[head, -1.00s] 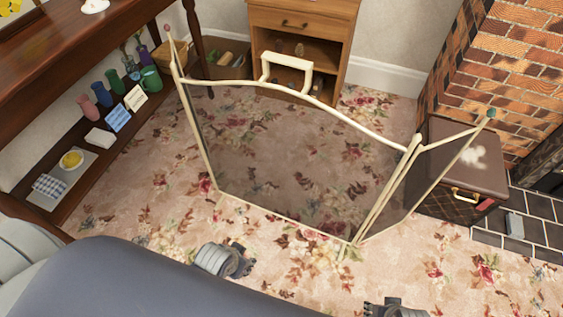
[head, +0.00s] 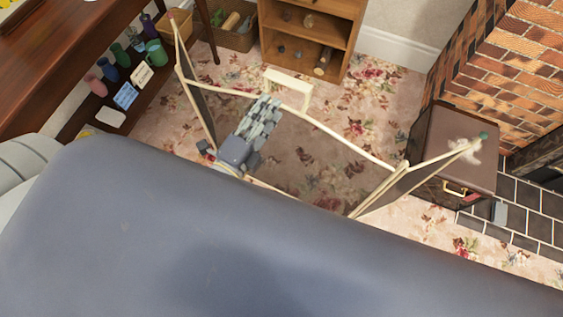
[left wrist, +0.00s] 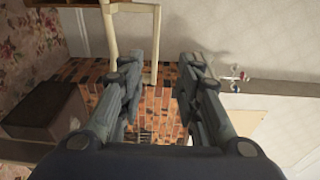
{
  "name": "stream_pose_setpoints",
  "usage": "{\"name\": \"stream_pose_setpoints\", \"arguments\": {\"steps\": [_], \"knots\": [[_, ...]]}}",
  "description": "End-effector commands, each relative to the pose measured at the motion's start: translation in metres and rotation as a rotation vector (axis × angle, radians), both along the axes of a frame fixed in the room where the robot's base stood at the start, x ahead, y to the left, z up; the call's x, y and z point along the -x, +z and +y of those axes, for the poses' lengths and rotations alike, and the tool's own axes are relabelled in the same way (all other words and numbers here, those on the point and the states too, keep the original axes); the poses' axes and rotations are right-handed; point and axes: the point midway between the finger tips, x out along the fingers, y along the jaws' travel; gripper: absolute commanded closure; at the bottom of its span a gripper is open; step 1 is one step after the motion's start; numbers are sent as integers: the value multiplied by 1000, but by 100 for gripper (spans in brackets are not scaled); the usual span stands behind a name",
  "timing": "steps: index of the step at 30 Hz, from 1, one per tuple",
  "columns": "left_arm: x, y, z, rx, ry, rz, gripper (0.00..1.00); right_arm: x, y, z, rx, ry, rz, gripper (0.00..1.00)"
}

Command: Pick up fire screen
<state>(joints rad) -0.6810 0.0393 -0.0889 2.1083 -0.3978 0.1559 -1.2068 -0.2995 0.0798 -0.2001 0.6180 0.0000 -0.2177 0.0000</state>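The fire screen (head: 312,165) stands on the carpet, with a cream frame, a dark see-through middle panel and two angled side panels. Its cream handle (head: 288,88) rises from the top bar. My left gripper (head: 266,108) is at the top bar, just left of and nearer than the handle. In the left wrist view the gripper (left wrist: 166,60) is open, with nothing between its fingers. There the cream handle (left wrist: 130,8) shows beyond the left finger, one leg close to that fingertip. Contact cannot be told. My right gripper is out of view.
A wooden shelf unit (head: 312,45) stands behind the screen. A dark chest (head: 455,150) sits right of it, by the brick fireplace (head: 510,80). A wooden side table (head: 85,60) with cups below is at left. Carpet (head: 375,95) is free behind the screen.

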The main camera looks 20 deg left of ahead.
Motion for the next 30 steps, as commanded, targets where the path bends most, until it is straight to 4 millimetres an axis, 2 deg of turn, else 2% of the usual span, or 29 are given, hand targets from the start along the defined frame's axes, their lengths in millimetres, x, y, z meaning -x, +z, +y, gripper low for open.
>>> {"name": "stream_pose_setpoints", "arguments": {"steps": [6, 14, 23, 30], "knots": [[-33, 1, -6, 3, -1, -4, 68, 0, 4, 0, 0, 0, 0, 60], [-50, -1, -9, 3, 0, 0, 68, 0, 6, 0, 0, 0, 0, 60], [-88, -6, -22, 4, 0, 0, 68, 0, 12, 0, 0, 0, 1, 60], [-97, -7, -24, 5, 0, 3, 68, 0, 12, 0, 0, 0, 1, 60]]}}
